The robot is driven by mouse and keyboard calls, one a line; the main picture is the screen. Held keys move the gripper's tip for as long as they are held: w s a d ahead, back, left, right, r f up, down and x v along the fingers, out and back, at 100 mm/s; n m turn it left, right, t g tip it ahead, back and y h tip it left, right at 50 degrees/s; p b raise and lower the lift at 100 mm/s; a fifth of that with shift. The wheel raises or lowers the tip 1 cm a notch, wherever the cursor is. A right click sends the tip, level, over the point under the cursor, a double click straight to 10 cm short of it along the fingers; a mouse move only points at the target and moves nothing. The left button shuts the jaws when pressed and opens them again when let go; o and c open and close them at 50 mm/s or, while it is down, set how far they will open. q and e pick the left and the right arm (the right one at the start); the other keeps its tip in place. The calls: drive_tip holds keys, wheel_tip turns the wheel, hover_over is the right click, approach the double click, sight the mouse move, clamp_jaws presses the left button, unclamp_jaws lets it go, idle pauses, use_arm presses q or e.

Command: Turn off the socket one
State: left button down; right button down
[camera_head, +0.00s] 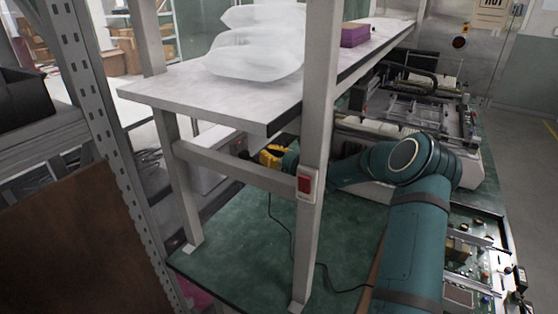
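A small white box with a red switch (306,185), which looks like the socket, is fixed to the front grey post of the shelf stand. Whether the switch is on or off I cannot tell. My teal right arm comes in from the lower right and passes behind this post. My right gripper (246,152) is beyond the post, left of the switch box and a little higher, apart from it in the picture. Yellow and black parts show there, but its fingers are too small and dark to read. My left gripper is out of view.
A white shelf (190,88) above carries clear plastic bags (258,42) and a purple box (355,35). A crossbar (235,165) and posts surround the gripper. A black cable (290,237) lies on the green worktop (235,245). Machines and circuit boards (480,245) stand at right.

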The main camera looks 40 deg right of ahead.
sight(244, 143)
drive_tip(key=x, duration=0.7)
drive_tip(key=shift+r+b, duration=0.1)
drive_tip(key=shift+b, duration=0.25)
drive_tip(key=r+g+p, duration=0.1)
drive_tip(key=p, duration=0.2)
drive_tip(key=shift+w+a+h+p, duration=0.1)
drive_tip(key=shift+w+h+p, duration=0.2)
drive_tip(key=shift+w+p, duration=0.05)
drive_tip(key=shift+f+g+p, duration=0.15)
drive_tip(key=shift+g+p, duration=0.35)
drive_tip(key=shift+p, duration=0.05)
drive_tip(key=shift+a, duration=0.1)
